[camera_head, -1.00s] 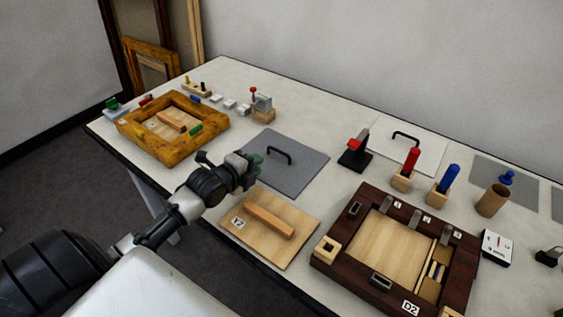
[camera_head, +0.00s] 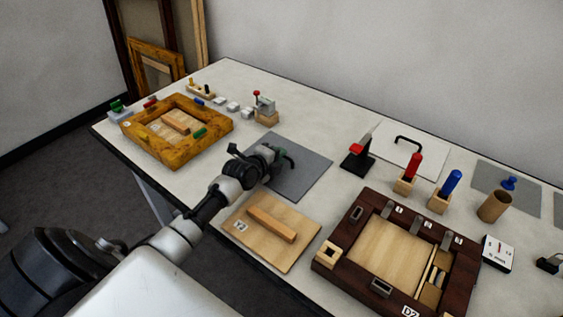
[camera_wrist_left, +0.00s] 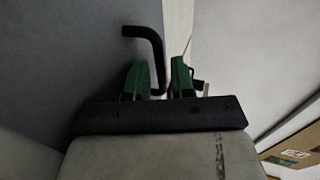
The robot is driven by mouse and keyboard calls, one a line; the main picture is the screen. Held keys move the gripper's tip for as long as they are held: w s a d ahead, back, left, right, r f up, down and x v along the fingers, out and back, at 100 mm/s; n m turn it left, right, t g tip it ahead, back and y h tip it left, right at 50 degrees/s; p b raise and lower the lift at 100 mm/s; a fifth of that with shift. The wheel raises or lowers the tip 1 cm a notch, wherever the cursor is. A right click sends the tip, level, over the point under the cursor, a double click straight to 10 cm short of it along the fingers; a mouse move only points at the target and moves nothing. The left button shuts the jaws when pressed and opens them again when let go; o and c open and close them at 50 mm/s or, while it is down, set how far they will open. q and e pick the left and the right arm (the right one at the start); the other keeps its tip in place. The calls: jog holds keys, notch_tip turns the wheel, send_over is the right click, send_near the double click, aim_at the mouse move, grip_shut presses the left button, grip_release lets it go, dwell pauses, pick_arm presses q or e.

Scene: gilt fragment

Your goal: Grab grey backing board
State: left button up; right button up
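The grey backing board (camera_head: 305,178) lies flat on the table, left of centre in the head view. My left arm covers part of it. Its black bent handle (camera_wrist_left: 157,48) shows in the left wrist view, rising from between the fingers. My left gripper (camera_head: 282,160) is over the board at the handle. In the left wrist view its green fingers (camera_wrist_left: 162,78) stand apart, with the handle's bar between them. I cannot tell whether either finger touches the bar. My right gripper is not in view.
A wooden panel with a bar handle (camera_head: 288,254) lies just in front of the board. A dark frame (camera_head: 340,235) stands to the right, a yellow frame (camera_head: 204,150) to the left. A black stand with a red top (camera_head: 356,160) is behind right.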

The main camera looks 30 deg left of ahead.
pick_arm(q)
grip_shut()
